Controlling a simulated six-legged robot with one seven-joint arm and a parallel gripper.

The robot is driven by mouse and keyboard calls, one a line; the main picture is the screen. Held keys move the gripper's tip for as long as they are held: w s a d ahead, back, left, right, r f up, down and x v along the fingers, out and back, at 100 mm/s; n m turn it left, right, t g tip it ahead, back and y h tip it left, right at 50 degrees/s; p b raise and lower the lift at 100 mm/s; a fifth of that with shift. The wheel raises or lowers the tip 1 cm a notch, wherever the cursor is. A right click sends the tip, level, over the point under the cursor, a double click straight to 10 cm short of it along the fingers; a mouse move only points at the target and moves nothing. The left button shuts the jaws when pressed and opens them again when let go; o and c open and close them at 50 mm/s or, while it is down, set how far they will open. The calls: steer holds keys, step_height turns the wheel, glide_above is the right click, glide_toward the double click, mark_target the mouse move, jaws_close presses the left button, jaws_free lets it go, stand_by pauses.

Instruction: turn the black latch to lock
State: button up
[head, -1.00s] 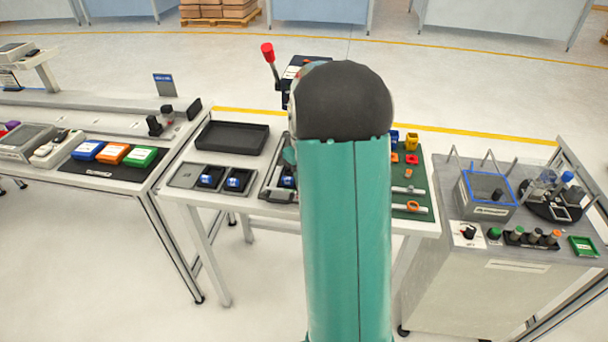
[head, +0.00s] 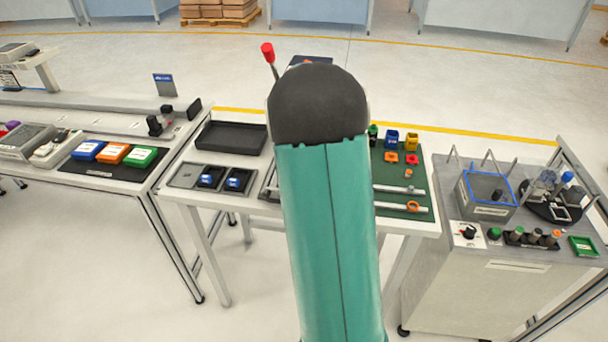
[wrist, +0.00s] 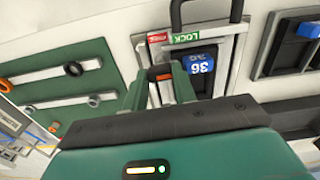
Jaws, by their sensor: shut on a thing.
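In the wrist view, the two green fingers of my gripper (wrist: 159,86) point down at a fixture. They are shut on a small dark piece with a reddish-orange part, which looks like the black latch (wrist: 160,73). Most of it is hidden between the fingers. Just beyond the fingers are a red label (wrist: 158,37) and a green LOCK label (wrist: 187,37), side by side. A blue block marked 36 (wrist: 200,64) sits in the fixture beside the fingers. In the head view my arm hides the gripper and latch.
A black handle (wrist: 206,12) rises past the labels. A green board (head: 400,178) with bars and orange rings lies to the right of my arm. A black tray (head: 232,137) and two dark holders with blue pieces (head: 236,180) lie to the left. A red-knobbed lever (head: 268,54) stands behind.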

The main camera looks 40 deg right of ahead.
steer(key=shift+m, duration=0.4)
steer(key=o, duration=1)
steer(key=shift+a, duration=0.1)
steer(key=shift+w+r, duration=0.1)
steer(key=shift+d+r, duration=0.2)
steer(key=shift+r, duration=3.75)
